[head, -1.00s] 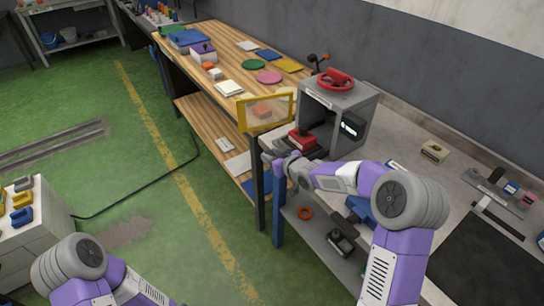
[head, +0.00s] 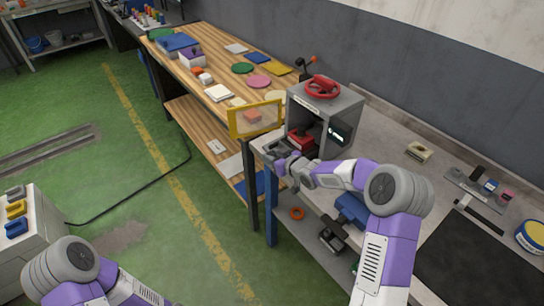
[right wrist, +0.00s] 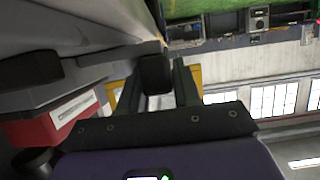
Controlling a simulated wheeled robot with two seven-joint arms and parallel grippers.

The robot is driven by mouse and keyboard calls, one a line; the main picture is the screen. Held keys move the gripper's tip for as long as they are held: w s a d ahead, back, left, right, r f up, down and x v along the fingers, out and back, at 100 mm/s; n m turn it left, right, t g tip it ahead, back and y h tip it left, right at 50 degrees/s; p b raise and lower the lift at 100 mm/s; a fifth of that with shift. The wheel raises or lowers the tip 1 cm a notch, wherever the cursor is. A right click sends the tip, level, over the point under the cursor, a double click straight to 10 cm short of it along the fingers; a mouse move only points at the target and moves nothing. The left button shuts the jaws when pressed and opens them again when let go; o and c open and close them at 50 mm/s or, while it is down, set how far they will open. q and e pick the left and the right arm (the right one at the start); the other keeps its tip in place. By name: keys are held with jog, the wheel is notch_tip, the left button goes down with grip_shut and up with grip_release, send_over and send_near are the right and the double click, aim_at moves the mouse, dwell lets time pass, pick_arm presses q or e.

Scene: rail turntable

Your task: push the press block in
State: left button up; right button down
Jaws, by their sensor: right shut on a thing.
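The grey press (head: 351,104) with a red handwheel stands on the grey bench. Its front opening faces left, and its yellow-framed clear door (head: 233,124) is swung open. The red press block (head: 301,138) is partly inside the opening on a dark base. It also shows in the right wrist view with a white label (right wrist: 45,127). My right gripper (head: 280,153) is at the mouth of the press. In the wrist view its fingers are shut on a dark piece (right wrist: 155,75), seemingly the block's handle. My left arm is low at left; its gripper is out of view.
A wooden bench (head: 205,40) with coloured discs and boxes lies beyond the door. A beige block (head: 419,151) and a black mat (head: 485,255) are on the grey bench at right.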

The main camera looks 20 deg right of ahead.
jog(key=c, duration=0.9)
grip_release()
jog(key=shift+p+v, duration=0.7)
jog(key=shift+v, duration=3.1)
